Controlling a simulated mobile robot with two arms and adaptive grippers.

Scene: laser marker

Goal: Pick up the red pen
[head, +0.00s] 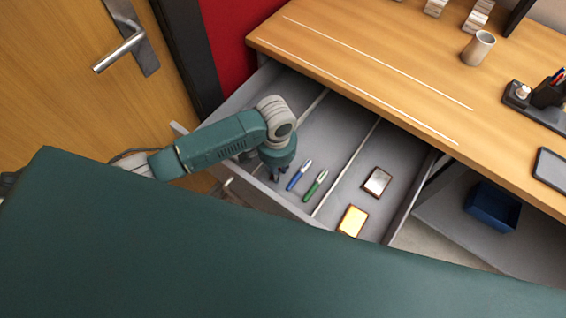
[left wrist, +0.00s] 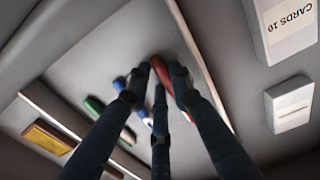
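My left gripper (head: 277,176) points down into the left part of the open drawer (head: 322,122). In the left wrist view, its dark fingers (left wrist: 157,82) reach toward the drawer floor with a small gap between their tips. The red pen (left wrist: 179,72) lies by the right fingertip, partly covered by that finger; I cannot tell whether they touch. In the head view the red pen is hidden by the gripper. A blue pen (head: 299,175) and a green pen (head: 315,186) lie to the right of the gripper. My right gripper is not in view.
Thin dividers split the drawer. A brown-framed card box (head: 377,182) and a yellow one (head: 352,221) lie in its right compartment. The wooden desk top (head: 380,60) overhangs the drawer's back. A blue bin (head: 492,207) stands to the right.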

